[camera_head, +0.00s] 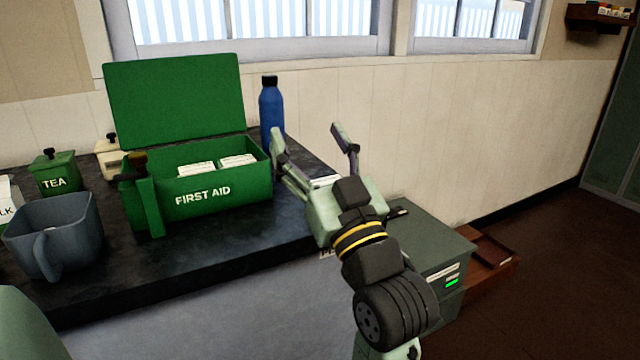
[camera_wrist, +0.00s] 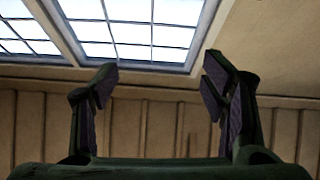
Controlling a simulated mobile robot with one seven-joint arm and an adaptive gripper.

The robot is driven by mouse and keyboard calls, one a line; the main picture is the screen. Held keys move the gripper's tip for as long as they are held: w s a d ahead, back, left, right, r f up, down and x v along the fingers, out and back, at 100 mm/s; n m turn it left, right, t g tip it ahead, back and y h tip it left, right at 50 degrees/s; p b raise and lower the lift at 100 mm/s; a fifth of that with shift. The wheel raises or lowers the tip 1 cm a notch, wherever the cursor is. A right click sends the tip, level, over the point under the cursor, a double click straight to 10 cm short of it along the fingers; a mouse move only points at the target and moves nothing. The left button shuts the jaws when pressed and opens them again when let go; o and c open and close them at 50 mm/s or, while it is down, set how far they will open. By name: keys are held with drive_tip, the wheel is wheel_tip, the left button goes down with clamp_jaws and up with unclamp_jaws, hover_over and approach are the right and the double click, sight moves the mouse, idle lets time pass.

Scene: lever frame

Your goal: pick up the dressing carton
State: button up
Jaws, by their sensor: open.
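The green FIRST AID box (camera_head: 212,208) stands on the dark counter with its lid (camera_head: 175,100) raised. Two white-topped items, perhaps cartons, show inside it, a left one (camera_head: 197,168) and a right one (camera_head: 238,160). I cannot tell which, if either, is the dressing carton. My gripper (camera_head: 312,148) is open and empty, to the right of the box near the counter's right end, fingers pointing up. In the wrist view my gripper (camera_wrist: 160,88) has nothing between its fingers. A small white thing (camera_head: 325,181) shows partly behind my gripper; its kind is unclear.
A blue bottle (camera_head: 271,105) stands behind the box's right end. A grey jug (camera_head: 55,235) and a green TEA tin (camera_head: 54,174) are at left. A grey-green cabinet (camera_head: 440,245) and brown tray (camera_head: 490,250) are lower right. Counter before the box (camera_head: 200,252) is clear.

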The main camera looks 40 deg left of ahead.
sight(327, 182)
drive_tip(key=o, duration=0.3)
drive_tip(key=w+d+f+g+h+p, duration=0.1)
drive_tip(key=w+d+f+h, duration=0.4)
drive_tip(key=f, duration=0.5)
drive_tip(key=shift+m+g, duration=0.3)
drive_tip(key=shift+g, duration=0.3)
drive_tip(key=x, duration=0.3)
drive_tip(key=f+p+x, duration=0.1)
drive_tip(key=x, duration=0.3)
drive_tip(key=p+x, duration=0.1)
drive_tip(key=x, duration=0.2)
drive_tip(key=shift+w+a+f, duration=0.15)
drive_tip(key=shift+a+f, duration=0.05)
drive_tip(key=shift+f, duration=0.15)
drive_tip(key=c, duration=1.2)
drive_tip(key=shift+o, duration=0.2)
drive_tip(key=shift+r, duration=0.1)
